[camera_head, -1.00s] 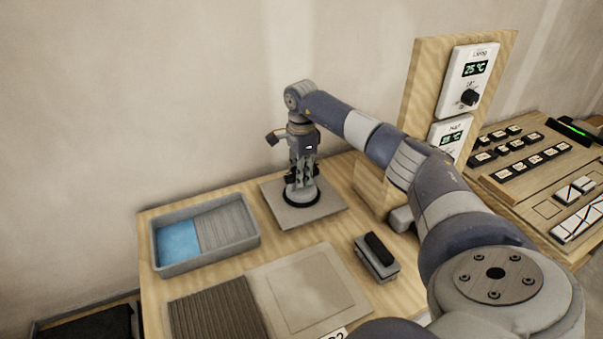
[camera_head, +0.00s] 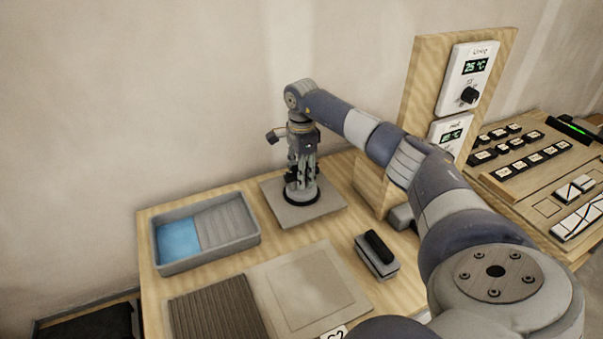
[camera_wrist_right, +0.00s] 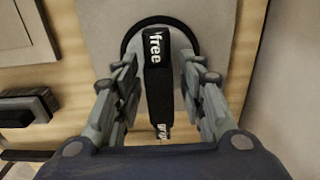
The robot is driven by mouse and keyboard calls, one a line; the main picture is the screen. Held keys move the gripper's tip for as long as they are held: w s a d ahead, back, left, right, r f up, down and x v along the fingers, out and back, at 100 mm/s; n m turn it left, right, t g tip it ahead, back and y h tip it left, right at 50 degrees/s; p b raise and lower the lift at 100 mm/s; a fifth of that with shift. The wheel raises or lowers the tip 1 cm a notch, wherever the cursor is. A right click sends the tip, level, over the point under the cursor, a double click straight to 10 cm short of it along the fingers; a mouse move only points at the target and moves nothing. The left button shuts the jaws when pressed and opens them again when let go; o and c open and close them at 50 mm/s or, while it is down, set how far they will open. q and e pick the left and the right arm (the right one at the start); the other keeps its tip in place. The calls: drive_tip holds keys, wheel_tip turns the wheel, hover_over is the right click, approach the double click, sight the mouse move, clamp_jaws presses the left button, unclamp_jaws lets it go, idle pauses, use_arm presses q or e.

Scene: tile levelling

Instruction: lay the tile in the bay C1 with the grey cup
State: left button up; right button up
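The grey cup (camera_head: 300,196), with a black rim, stands on a flat grey tile (camera_head: 328,208) on the wooden bench. Its black lever (camera_wrist_right: 157,72), marked "free", points up toward the camera in the right wrist view. My right gripper (camera_head: 302,170) reaches down over the cup. In the right wrist view its fingers (camera_wrist_right: 162,90) stand either side of the lever, with a gap on each side; it looks open. A pale square bay (camera_head: 310,289) lies nearer on the bench; its label is cut off, seemingly ending in 2. I cannot make out C1. My left gripper is out of view.
A grey tray (camera_head: 206,233) with blue water stands at the left. A ribbed dark panel (camera_head: 215,312) lies at the front. A black-handled float (camera_head: 377,254) lies right of the bay. Two control panels (camera_head: 468,78) stand behind my arm. A board (camera_head: 525,157) of small pieces is at right.

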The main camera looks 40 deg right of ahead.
drive_tip(key=shift+r, duration=0.1)
wheel_tip(320, 180, up, 12)
drive_tip(key=shift+f, duration=0.1)
idle(0.5)
